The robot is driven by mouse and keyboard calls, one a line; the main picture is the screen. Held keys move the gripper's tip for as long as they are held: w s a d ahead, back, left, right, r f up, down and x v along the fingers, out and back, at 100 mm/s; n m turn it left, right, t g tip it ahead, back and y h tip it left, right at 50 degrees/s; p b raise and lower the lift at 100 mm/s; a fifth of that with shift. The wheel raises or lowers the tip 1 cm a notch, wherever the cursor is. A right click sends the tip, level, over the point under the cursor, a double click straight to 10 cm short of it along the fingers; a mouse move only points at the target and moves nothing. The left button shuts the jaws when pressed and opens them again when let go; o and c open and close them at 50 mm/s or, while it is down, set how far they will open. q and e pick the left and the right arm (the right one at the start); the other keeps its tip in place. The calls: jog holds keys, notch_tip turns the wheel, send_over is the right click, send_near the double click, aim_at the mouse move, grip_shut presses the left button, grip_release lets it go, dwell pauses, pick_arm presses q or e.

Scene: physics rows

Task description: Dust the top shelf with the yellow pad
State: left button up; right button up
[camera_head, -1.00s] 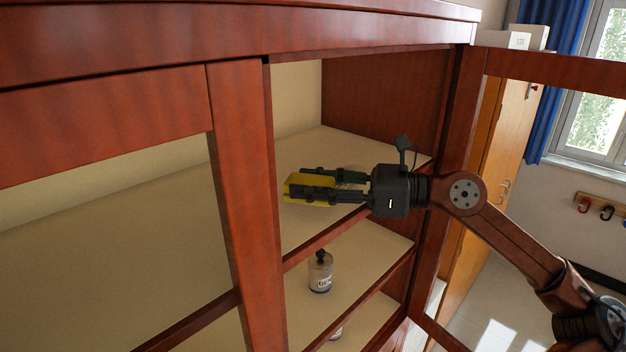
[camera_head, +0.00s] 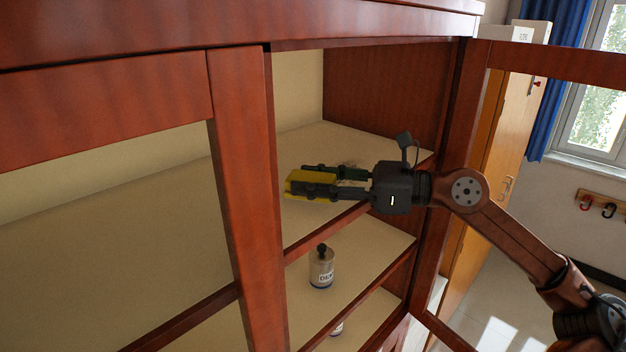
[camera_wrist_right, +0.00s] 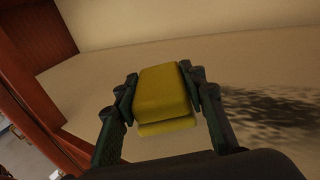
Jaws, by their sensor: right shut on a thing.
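The yellow pad (camera_head: 310,182) is held between the fingers of my right gripper (camera_head: 318,182), which is shut on it. In the head view they are inside the cabinet, at the top shelf (camera_head: 310,220), just behind its front edge. The right wrist view shows the pad (camera_wrist_right: 163,95) between both fingers, and a dark dusty patch (camera_wrist_right: 280,110) on the shelf to its right. In the head view the patch is largely hidden behind the gripper. Whether the pad touches the shelf I cannot tell. My left gripper is not in view.
A jar with a dark top (camera_head: 321,268) stands on the shelf below. A cabinet post (camera_head: 243,180) stands left of my right gripper, and the open door frame (camera_head: 560,62) is on the right. The top shelf is otherwise clear where it shows.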

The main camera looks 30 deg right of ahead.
jog(key=shift+f, duration=0.25)
